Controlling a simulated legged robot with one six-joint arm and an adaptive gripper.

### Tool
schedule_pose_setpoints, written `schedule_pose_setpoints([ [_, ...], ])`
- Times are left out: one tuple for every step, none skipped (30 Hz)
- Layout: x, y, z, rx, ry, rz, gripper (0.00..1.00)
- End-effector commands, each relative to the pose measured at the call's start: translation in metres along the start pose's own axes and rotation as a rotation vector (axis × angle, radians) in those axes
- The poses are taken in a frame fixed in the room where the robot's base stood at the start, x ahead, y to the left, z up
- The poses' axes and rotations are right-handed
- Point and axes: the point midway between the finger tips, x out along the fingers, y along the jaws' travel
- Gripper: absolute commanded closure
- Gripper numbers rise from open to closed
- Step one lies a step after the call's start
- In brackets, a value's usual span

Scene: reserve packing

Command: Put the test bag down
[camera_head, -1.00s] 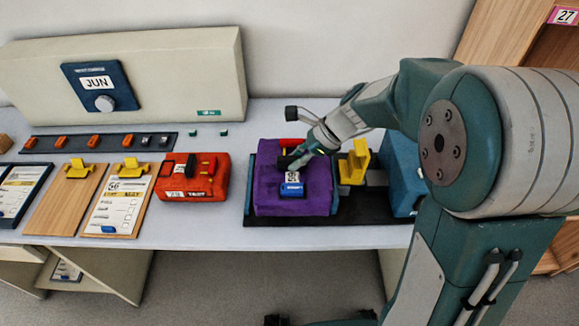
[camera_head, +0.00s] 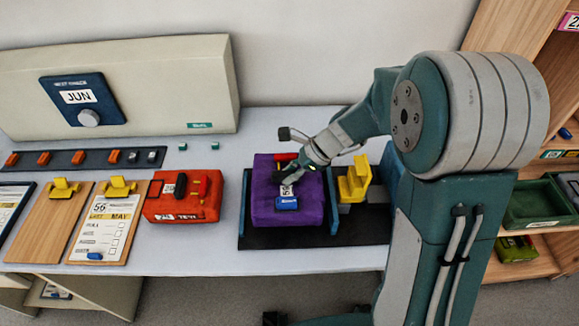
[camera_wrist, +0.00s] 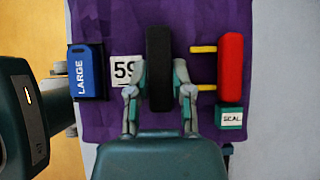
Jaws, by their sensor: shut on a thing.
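A purple bag (camera_head: 288,212) sits between two blue rails on a black base on the bench. Whether it rests fully on the base I cannot tell. My gripper (camera_head: 287,174) is over its top. In the wrist view, my gripper (camera_wrist: 160,88) is shut on the bag's black handle (camera_wrist: 160,45). The bag (camera_wrist: 115,25) carries a "59" card (camera_wrist: 125,71), a blue "LARGE" tag (camera_wrist: 87,72), and a red bar by a green seal tag (camera_wrist: 229,117). An orange bag (camera_head: 184,196) stands to the left; its small front label seems to start with "TE".
A yellow bracket (camera_head: 354,180) stands just right of the purple bag. Clipboards (camera_head: 106,225) lie at the left, behind them a dark strip (camera_head: 85,158) of orange pieces and a "JUN" panel (camera_head: 82,98). Shelves with a green tray (camera_head: 538,205) are at the right. Bench between the bags is bare.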

Motion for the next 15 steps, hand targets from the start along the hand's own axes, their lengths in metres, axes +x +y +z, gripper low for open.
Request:
schedule_pose_setpoints([
  [0.001, -0.001, -0.001, -0.001, -0.002, -0.002, 1.00],
  [0.003, -0.001, -0.002, -0.001, -0.002, -0.001, 1.00],
  [0.006, -0.001, -0.004, 0.000, -0.003, -0.001, 1.00],
  [0.009, 0.000, -0.007, 0.002, -0.003, 0.000, 1.00],
  [0.012, -0.001, -0.010, 0.002, -0.002, 0.000, 1.00],
  [0.017, -0.001, -0.013, 0.001, -0.002, 0.000, 1.00],
  [0.020, -0.001, -0.016, 0.002, -0.002, 0.000, 1.00],
  [0.022, -0.001, -0.018, 0.001, -0.003, 0.000, 1.00],
  [0.025, -0.001, -0.020, 0.001, -0.003, 0.000, 1.00],
  [0.026, -0.001, -0.021, 0.000, -0.002, -0.001, 1.00],
  [0.027, -0.001, -0.022, -0.001, -0.002, -0.002, 1.00],
  [0.027, -0.001, -0.022, -0.002, -0.002, -0.003, 1.00],
  [0.027, -0.001, -0.022, -0.003, -0.002, -0.003, 1.00],
  [0.027, -0.001, -0.022, -0.003, -0.002, -0.003, 1.00],
  [0.027, -0.001, -0.022, -0.003, -0.002, -0.003, 1.00],
])
